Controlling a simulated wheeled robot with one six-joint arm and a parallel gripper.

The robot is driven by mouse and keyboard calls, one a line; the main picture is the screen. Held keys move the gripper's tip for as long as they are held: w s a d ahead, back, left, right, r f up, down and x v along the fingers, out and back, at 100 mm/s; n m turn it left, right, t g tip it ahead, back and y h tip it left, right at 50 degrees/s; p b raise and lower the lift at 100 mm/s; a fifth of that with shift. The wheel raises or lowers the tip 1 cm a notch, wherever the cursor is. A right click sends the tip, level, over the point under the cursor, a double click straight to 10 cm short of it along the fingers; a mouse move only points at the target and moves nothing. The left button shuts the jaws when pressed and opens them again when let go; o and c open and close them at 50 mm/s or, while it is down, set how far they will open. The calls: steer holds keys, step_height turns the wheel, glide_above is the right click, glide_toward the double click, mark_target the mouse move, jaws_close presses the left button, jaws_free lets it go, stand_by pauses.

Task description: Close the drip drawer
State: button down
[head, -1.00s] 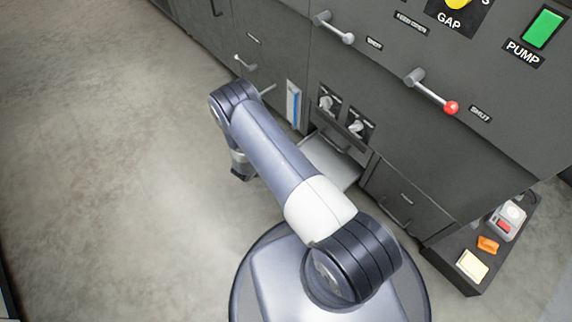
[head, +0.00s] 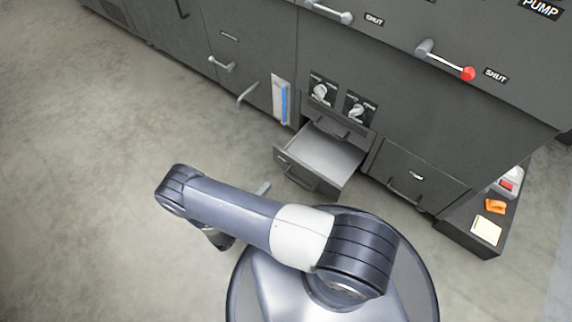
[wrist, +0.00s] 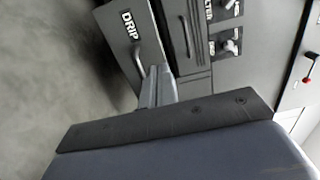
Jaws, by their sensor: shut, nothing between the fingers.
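The drip drawer (head: 322,157) stands pulled out of the dark cabinet, its grey inside empty. Its front has a bar handle (head: 300,173). My gripper (head: 265,186) is shut and empty, just left of the drawer front in the head view. In the wrist view my gripper (wrist: 157,86) overlaps the area by the handle's lower end. I cannot tell whether it touches. The wrist body hides the lower part of that view.
Two knobs (head: 338,99) sit above the drawer. A closed drawer (head: 416,174) is to its right, and a blue-striped gauge (head: 281,99) to its left. A low dark shelf (head: 463,233) with small items juts out at right. The floor (head: 90,170) at left is clear.

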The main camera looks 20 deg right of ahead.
mark_target(292, 159)
steer(key=b+x, duration=0.2)
steer(key=x, duration=1)
steer(key=shift+d+b, duration=0.15)
steer(key=shift+b, duration=0.25)
